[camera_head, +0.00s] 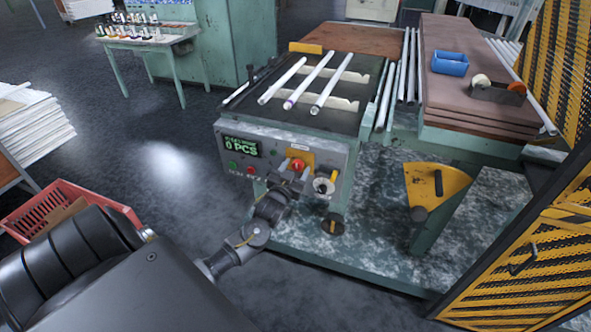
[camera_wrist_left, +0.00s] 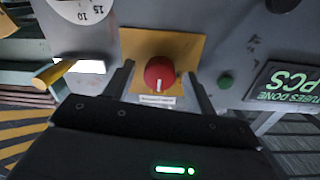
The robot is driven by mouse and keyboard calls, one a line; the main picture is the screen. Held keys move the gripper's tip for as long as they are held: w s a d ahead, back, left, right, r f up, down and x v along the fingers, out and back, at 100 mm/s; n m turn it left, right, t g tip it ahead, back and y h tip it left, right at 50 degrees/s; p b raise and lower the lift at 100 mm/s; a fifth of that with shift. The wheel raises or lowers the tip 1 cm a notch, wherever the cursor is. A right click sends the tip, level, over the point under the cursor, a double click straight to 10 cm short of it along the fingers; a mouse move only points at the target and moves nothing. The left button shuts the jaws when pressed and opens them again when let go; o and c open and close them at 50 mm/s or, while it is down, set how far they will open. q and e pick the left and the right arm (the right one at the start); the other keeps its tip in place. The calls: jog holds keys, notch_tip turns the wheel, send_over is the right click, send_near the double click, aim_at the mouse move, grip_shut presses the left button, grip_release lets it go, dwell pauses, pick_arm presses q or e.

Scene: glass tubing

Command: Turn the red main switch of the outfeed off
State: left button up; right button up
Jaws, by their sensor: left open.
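The red main switch (camera_head: 297,165) is a round red knob on a yellow plate, on the front panel of the outfeed machine (camera_head: 335,150). In the left wrist view the knob (camera_wrist_left: 159,73) is near the middle, with a white mark toward the picture's bottom edge. My left gripper (camera_head: 291,178) is open in front of the panel. In the wrist view its two fingers stand on either side of the knob, with visible gaps. Whether the fingertips reach past the knob's face is hard to tell. My right gripper is not in view.
A green-lit counter display (camera_head: 240,146), small buttons and a round dial (camera_head: 323,186) share the panel. In the wrist view a green button (camera_wrist_left: 225,81) sits close to the right finger. Glass tubes (camera_head: 310,82) lie on top of the machine. A yellow-topped stand (camera_head: 437,180) is to the right.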

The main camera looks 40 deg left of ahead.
pick_arm(q)
jog(key=shift+c, duration=0.5)
jog(key=c, duration=0.9)
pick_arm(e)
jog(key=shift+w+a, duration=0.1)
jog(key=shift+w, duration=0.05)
